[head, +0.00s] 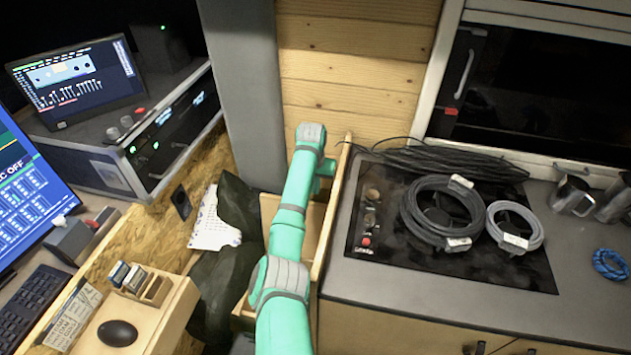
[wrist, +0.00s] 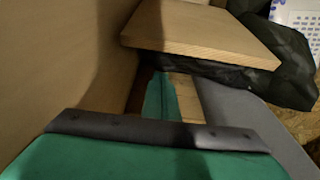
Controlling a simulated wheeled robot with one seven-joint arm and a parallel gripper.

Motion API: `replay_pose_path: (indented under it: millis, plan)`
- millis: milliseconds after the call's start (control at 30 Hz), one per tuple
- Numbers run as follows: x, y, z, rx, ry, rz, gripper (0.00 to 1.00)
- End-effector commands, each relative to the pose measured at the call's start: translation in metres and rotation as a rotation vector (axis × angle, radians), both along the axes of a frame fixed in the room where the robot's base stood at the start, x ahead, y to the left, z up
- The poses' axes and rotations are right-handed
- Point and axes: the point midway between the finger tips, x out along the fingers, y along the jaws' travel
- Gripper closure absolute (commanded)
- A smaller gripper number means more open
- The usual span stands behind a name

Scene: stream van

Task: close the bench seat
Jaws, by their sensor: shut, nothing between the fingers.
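The bench seat (head: 265,213) is a pale wooden box between the desk and the counter. Its lid seems to be the wooden panel (head: 333,205) standing nearly upright along the counter's side, so the seat looks open. My arm reaches over the box, and my gripper is mostly hidden behind my wrist in the head view. In the wrist view my gripper (wrist: 160,97) is shut and empty, pointing down beside a tall tan panel (wrist: 65,60), perhaps the lid. A flat wooden board (wrist: 200,35) lies just beyond the fingers. Whether anything touches is unclear.
The counter (head: 480,325) with a dark hob (head: 375,245) and coiled cables (head: 440,210) is close on the right. A dark bag or cloth (head: 222,275) and a white sheet (head: 213,225) lie left of the box. The desk with screens (head: 80,75) is further left.

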Motion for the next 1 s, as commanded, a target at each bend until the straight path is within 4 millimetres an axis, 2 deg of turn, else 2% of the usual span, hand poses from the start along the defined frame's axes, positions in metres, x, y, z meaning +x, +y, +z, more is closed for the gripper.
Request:
replay_pose_path:
  millis: [133,633,1000]
  plan:
    - [0.003,-0.001,-0.017,0.0,0.001,-0.001,1.0]
    - [-0.03,0.009,-0.011,-0.001,0.0,-0.001,1.0]
    - [-0.035,0.011,-0.009,0.0,0.001,-0.001,1.0]
